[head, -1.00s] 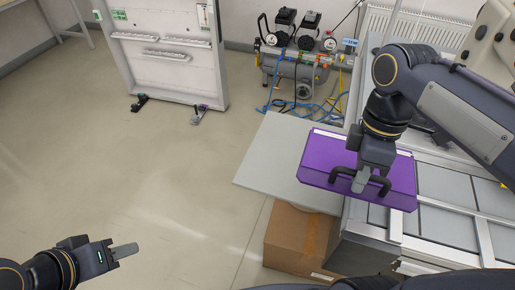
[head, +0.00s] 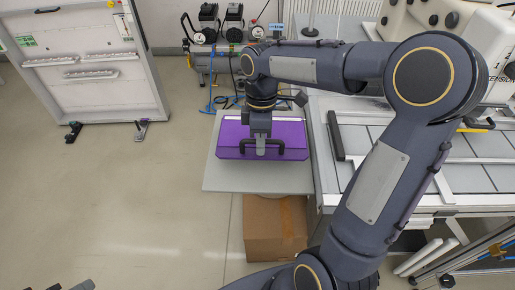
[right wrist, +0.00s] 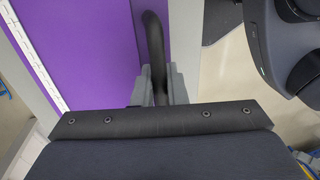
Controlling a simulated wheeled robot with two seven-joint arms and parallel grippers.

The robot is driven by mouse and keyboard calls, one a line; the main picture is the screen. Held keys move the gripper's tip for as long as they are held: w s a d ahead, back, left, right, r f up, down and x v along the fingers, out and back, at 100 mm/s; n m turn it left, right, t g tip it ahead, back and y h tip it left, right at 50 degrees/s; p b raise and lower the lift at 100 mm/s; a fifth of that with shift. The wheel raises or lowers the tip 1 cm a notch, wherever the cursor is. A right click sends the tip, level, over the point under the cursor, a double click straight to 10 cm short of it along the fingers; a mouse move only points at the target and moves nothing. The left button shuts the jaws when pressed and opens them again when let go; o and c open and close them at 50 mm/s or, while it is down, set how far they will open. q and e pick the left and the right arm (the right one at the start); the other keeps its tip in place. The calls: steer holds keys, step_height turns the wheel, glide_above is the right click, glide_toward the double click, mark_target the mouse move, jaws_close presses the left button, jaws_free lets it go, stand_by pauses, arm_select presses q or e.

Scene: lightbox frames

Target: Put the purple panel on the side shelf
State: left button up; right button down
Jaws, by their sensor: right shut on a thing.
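The purple panel (head: 235,138), with a white strip along its far edge and a black handle on the near side, is over the grey side shelf (head: 225,180). My right gripper (head: 261,150) is shut on its handle. I cannot tell whether the panel touches the shelf. The right wrist view shows the purple face (right wrist: 90,60) and the black handle (right wrist: 154,45) between my right gripper's fingers (right wrist: 158,85). Only a bit of my left gripper (head: 82,286) shows at the bottom left edge, away from the panel; its jaws are unclear.
A cardboard box (head: 272,230) stands on the floor below the shelf. The metal-framed bench (head: 400,165) lies right of the shelf. A compressor (head: 215,62) with blue hoses stands behind it, and a white upright board (head: 85,65) stands at the far left. Floor at left is clear.

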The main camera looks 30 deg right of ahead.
steer(key=shift+w+f, duration=0.45)
steer(key=shift+f, duration=0.1)
step_height(320, 180, down, 3)
steer(key=shift+w+f, duration=0.15)
steer(key=shift+f, duration=0.05)
steer(key=c, duration=1.5)
jaws_free()
steer(key=shift+o, duration=0.2)
steer(key=r, duration=0.3)
steer(key=w+r, duration=0.1)
steer(key=r, duration=0.3)
steer(key=d+r, duration=0.1)
steer(key=r, duration=0.2)
steer(key=shift+w+r, duration=0.35)
steer(key=s+a+f+m+t+y, duration=0.1)
steer(key=s+a+m+t, duration=0.1)
steer(key=s+m, duration=0.4)
steer(key=s+a+f+m+t+y, duration=0.1)
steer(key=s+m+t, duration=0.4)
steer(key=s, duration=0.7)
steer(key=a+f+m, duration=0.1)
steer(key=a+m, duration=0.1)
steer(key=shift+s+a+f+m+y+p, duration=0.15)
steer(key=shift+s+f+m+y+p, duration=0.1)
steer(key=shift+s+m+y+p, duration=0.1)
